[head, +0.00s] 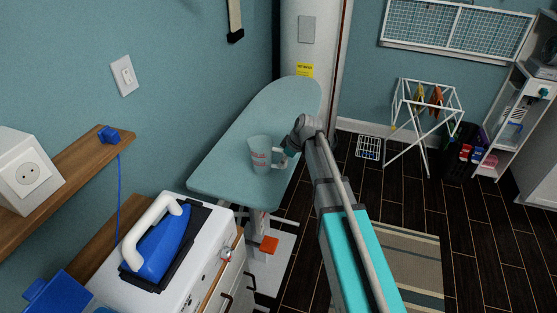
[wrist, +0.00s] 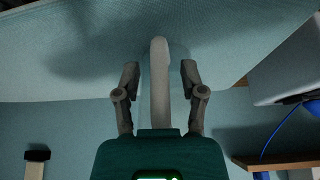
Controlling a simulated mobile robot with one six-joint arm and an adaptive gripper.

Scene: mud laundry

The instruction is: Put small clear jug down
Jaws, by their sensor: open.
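The small clear jug (head: 260,152), with reddish markings, appears to stand upright on the light blue ironing board (head: 228,160), near its front end, in the head view. My gripper (head: 289,153) is at the jug's right side, partly hidden by my wrist. In the wrist view my gripper (wrist: 160,80) is open, with one finger on each side of a pale upright strip (wrist: 159,85) that looks like the jug's handle. Gaps show between the strip and both fingers. The jug's body cannot be made out clearly in the wrist view.
A wooden shelf (head: 75,165) with a white socket box (head: 28,170) is on the left wall. A drying rack (head: 425,110) stands at the back right. The board's far part is clear.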

